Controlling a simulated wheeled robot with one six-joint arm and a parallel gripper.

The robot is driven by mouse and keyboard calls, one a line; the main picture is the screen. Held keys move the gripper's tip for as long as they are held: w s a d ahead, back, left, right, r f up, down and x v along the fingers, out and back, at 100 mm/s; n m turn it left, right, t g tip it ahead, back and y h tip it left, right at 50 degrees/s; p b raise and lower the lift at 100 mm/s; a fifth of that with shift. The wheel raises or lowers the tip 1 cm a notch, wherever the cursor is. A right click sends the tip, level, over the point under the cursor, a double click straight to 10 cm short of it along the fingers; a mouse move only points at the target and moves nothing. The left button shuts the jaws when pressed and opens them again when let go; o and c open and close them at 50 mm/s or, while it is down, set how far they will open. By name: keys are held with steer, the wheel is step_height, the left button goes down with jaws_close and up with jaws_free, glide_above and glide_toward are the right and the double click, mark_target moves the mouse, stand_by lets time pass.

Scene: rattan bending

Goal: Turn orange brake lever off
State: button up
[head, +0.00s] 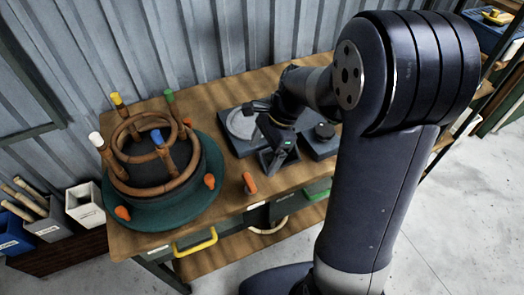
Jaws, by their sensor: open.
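An orange lever (250,183) stands near the front edge of the wooden bench, just right of the green turntable (150,215); I take it to be the brake lever. It looks roughly upright, leaning slightly left. My gripper (268,130) is open and empty, above the bench, behind and a little right of the lever, apart from it. A rattan frame (155,190) of bent rings and legs with white, yellow, green and blue tips sits on the turntable. Orange clamps (210,181) show around its rim.
Bins (86,204) stand at left. Bare bench surrounds the lever.

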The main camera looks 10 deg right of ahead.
mark_target(249, 181)
steer(key=x, duration=1)
steer(key=shift+w+f, duration=0.2)
steer(key=shift+f, duration=0.15)
steer(key=c, duration=1)
